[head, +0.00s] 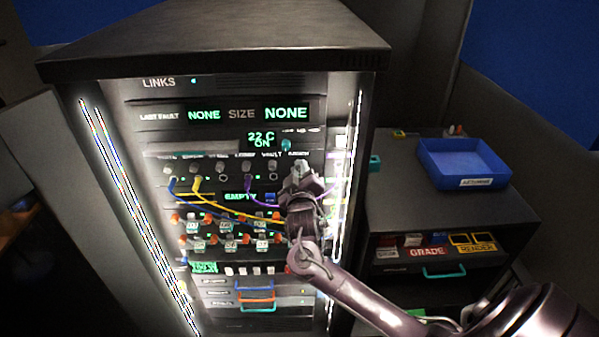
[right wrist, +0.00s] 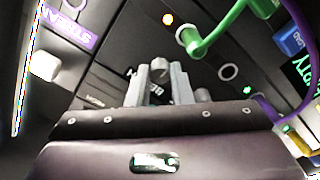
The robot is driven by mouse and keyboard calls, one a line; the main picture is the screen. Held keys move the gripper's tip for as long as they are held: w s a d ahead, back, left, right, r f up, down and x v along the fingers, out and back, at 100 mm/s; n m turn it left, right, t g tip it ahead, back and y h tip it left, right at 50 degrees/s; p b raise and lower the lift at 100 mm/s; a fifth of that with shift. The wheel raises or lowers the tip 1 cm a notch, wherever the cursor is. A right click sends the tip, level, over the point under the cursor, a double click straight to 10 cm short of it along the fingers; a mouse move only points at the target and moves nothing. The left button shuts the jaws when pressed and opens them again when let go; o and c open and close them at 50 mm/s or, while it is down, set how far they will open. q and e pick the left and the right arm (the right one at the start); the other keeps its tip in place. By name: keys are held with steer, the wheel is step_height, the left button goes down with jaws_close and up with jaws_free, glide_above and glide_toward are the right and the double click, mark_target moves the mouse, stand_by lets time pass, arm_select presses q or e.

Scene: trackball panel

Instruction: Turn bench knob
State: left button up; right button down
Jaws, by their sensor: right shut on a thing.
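The lit rack panel (head: 230,135) carries a row of small grey knobs under name labels, with the rightmost label seeming to read BENCH. My right gripper (head: 301,172) reaches in from the lower right and covers the place under that label in the head view. In the right wrist view its two grey fingers are shut on a small grey knob, the bench knob (right wrist: 160,66), near its tips. Upside-down lettering like BEN shows between the fingers. My left gripper is not in view.
Blue, yellow and purple cables (head: 236,213) hang across the panel close to my gripper. A green plug handle (right wrist: 205,40) stands out near the fingers in the wrist view. A blue tray (head: 463,163) is on the side cabinet (head: 395,200).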

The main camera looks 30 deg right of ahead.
steer(key=m+b, duration=0.2)
steer(key=m, duration=0.1)
steer(key=shift+f, duration=0.2)
steer(key=m+b, duration=0.2)
steer(key=m, duration=0.3)
steer(key=shift+b, duration=0.35)
steer(key=m+b, duration=0.3)
steer(key=m, duration=0.1)
steer(key=shift+a, duration=0.1)
steer(key=shift+r+m+b, duration=0.15)
steer(key=shift+m+b, duration=0.9)
steer(key=shift+m, duration=0.95)
steer(key=c, duration=1.3)
jaws_free()
